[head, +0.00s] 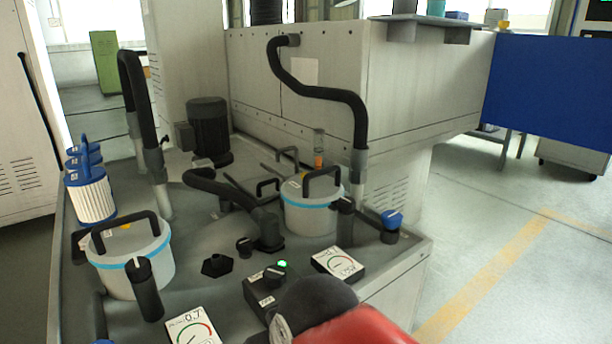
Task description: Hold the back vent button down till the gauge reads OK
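The back pot (312,218) is a pale canister with a blue band and black lid handle. A small yellowish spot (295,184) on its lid may be the vent button; it is too small to be sure. The back gauge (338,263) is a white card with a coloured arc; its reading is not legible. A front pot (130,276) of the same kind stands at the left, with a front gauge (193,327) showing 0.7. My red and dark grey arm part fills the bottom centre, in front of the control box; my gripper's fingers are not visible.
A control box (258,293) has a black knob and a lit green lamp. Black hoses (345,97), upright black handles (146,290) and a blue-capped knob (391,222) rise around the pots. White filters (93,200) stand at left. Open floor lies right.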

